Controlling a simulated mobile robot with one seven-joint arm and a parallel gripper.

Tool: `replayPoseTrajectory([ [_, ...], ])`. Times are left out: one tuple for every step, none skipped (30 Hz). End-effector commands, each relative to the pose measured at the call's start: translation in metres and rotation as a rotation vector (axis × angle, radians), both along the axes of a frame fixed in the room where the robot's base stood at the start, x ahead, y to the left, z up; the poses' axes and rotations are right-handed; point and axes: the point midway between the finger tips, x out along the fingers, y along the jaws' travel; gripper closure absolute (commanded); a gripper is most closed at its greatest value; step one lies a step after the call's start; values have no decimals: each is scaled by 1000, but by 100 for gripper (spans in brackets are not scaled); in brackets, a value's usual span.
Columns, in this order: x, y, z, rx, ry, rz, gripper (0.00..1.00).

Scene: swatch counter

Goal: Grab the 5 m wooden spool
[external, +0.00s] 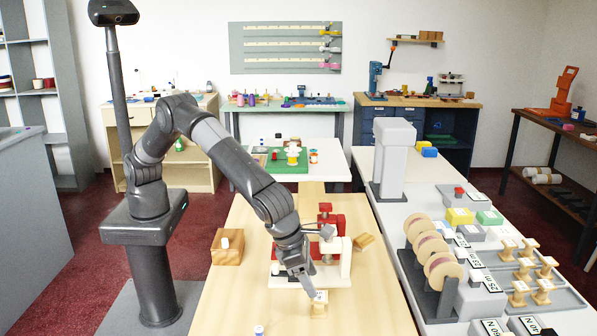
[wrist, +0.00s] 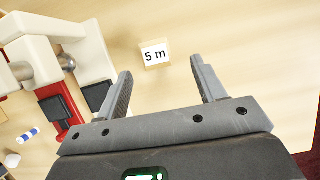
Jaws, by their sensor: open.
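The 5 m wooden spool (external: 319,309) stands on the light wooden table near its front, with a white label on top. In the wrist view its "5 m" label (wrist: 154,55) faces me, with a pale wooden edge around it. My gripper (external: 308,292) is open and hangs at the spool, pointing down. In the wrist view the two fingertips of my gripper (wrist: 162,66) lie on either side of the label, with table showing between. I cannot tell the height gap from fingers to spool.
A red and cream clamp-like device (external: 340,268) stands close behind the spool; it fills the wrist view's left side. A wooden block (external: 228,256) is at left, another wooden piece (external: 363,241) behind right. A grey tray (external: 575,297) of several wooden spools is on the right counter.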

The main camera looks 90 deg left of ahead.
Motion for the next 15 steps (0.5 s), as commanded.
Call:
replayPoseTrajectory([
  [3,0,-8,2,1,1,36],
  [5,1,-13,2,1,1,36],
  [7,1,-18,2,1,2,36],
  [9,1,-23,2,1,3,36],
  [11,1,-28,2,2,3,36],
  [13,1,-33,1,2,4,36],
  [14,1,-37,0,1,3,36],
  [15,0,-39,0,1,3,36],
  [17,1,-42,0,1,3,36],
  [17,1,-43,0,0,3,36],
  [18,1,-45,0,0,3,36],
  [18,2,-47,1,0,4,36],
  [19,3,-50,1,0,4,36],
  [20,3,-53,1,1,4,36],
  [21,4,-59,1,1,4,36],
])
